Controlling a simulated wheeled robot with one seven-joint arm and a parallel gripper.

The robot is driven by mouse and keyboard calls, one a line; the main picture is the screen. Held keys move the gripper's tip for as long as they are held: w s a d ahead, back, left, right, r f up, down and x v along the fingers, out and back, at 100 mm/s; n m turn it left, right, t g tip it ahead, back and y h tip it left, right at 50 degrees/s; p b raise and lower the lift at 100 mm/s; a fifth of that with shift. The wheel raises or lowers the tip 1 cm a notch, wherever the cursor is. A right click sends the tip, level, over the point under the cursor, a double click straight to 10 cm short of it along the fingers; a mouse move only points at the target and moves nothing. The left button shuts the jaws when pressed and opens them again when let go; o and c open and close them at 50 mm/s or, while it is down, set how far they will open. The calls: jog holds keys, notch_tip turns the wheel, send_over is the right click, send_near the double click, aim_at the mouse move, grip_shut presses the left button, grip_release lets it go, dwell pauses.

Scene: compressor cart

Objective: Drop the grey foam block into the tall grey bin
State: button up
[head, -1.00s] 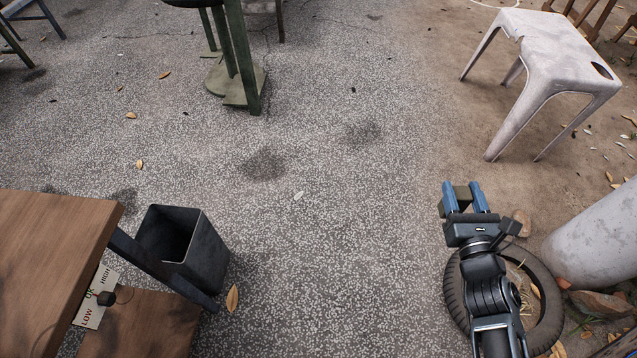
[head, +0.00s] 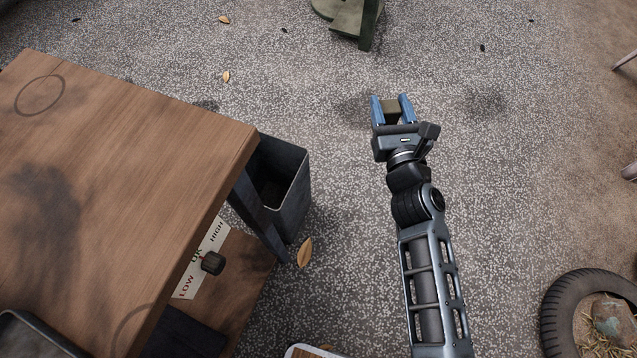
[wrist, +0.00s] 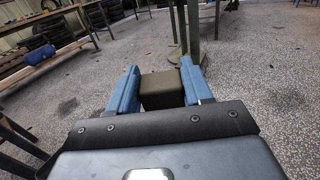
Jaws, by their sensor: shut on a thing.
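My gripper (head: 392,110) is shut on a small block (head: 391,112), which looks dark olive-grey. The block also shows between the blue fingers in the wrist view (wrist: 161,90). I hold it above the speckled floor, to the right of the tall grey bin (head: 292,205) and a little farther away. The bin stands on the floor beside the wooden cart, open at the top. The cart's corner and a dark leg hide part of its left side.
The wooden cart top (head: 120,150) fills the left, with a lower shelf and a LOW-OK-HIGH label (head: 203,258) with a dark knob. A tyre (head: 562,310) lies at the lower right. A green stand (head: 352,20) is at the back. The floor between bin and gripper is clear.

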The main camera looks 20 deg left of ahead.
jog(key=s+a+f+n+g+y+b, duration=0.1)
jog(key=s+a+f+y+b, duration=0.2)
jog(key=a, duration=0.6)
jog(key=s+a+f+n+g+y+b, duration=0.1)
jog(key=s+a+f+n+g+b, duration=0.2)
jog(key=a, duration=0.6)
jog(key=s+a+f+y+b, duration=0.1)
jog(key=s+a+f+b, duration=0.15)
jog(key=a+b, duration=0.45)
notch_tip(320, 180, down, 6)
jog(key=a+b, duration=0.1)
jog(key=b, duration=0.3)
jog(key=shift+w+a+f, duration=0.15)
jog(key=shift+w+a, duration=0.1)
jog(key=o, duration=1.1)
jog(key=shift+c, duration=0.2)
